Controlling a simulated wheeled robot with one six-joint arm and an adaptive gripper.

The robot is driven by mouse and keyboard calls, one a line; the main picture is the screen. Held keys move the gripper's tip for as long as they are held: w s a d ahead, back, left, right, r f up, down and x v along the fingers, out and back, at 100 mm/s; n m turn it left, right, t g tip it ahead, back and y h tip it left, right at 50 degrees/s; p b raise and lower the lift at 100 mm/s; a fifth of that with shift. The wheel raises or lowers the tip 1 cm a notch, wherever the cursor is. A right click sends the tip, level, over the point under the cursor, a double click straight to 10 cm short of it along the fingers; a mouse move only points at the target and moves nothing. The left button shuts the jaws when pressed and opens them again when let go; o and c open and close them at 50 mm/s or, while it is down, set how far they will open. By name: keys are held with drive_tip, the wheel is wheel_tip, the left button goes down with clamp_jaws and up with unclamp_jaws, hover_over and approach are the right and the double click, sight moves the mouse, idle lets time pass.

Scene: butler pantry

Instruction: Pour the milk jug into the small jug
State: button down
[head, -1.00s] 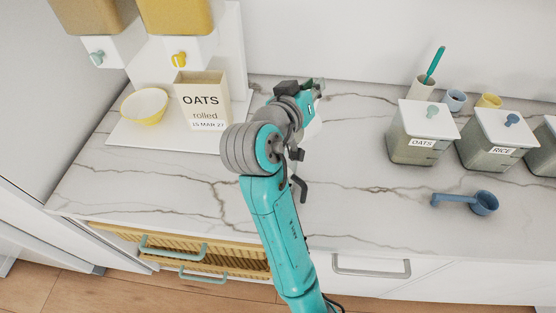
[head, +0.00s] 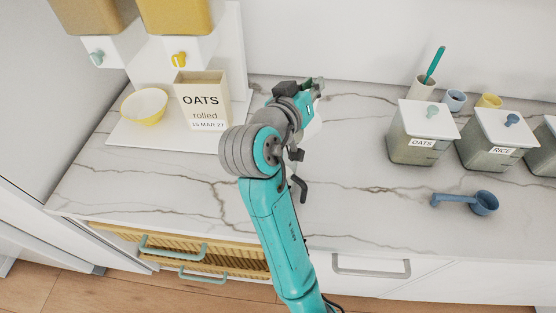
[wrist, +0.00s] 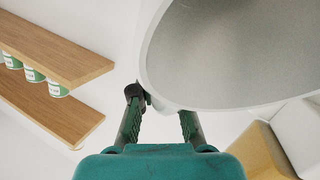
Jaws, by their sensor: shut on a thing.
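My gripper (wrist: 160,112) shows in the wrist view with its two dark fingers reaching up to a white round-mouthed vessel, which I take for the milk jug (wrist: 150,50). It is shut on the jug at its near side. The jug's wide mouth fills the upper right, and its inside looks plain grey; I cannot make out a milk level or a stream. In the head view my gripper (head: 312,90) is above the back of the counter, mostly hidden by my arm. A sliver of white (head: 314,127) shows beside it. I cannot pick out the small jug in either view.
An oats box (head: 203,103) and a yellow bowl (head: 145,106) stand left under the dispensers. Lidded canisters (head: 423,132), small cups (head: 454,99) and a blue scoop (head: 470,201) are right. A slatted drawer (head: 225,258) is partly open at the front. The marble counter between is clear.

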drive_tip(key=shift+w+d+f+g+y, duration=0.35)
drive_tip(key=shift+w+f+g, duration=0.15)
drive_tip(key=shift+f+g, duration=0.15)
drive_tip(key=shift+w+d+f+g+y, duration=0.35)
drive_tip(key=shift+w+f+g, duration=0.1)
drive_tip(key=shift+f+g, duration=0.15)
drive_tip(key=shift+w+d+f+m+g+y, duration=0.15)
drive_tip(key=shift+w+f+g+y, duration=0.1)
drive_tip(key=shift+f+g, duration=0.25)
drive_tip(key=shift+w+d+f+m+g+y, duration=0.1)
drive_tip(key=shift+f+g+y, duration=0.2)
drive_tip(key=shift+f+g, duration=0.2)
drive_tip(key=shift+w+d+f+m+g+y, duration=0.15)
drive_tip(key=shift+w+f+g+y, duration=0.1)
drive_tip(key=shift+f+g, duration=0.25)
drive_tip(key=shift+s+a, duration=0.1)
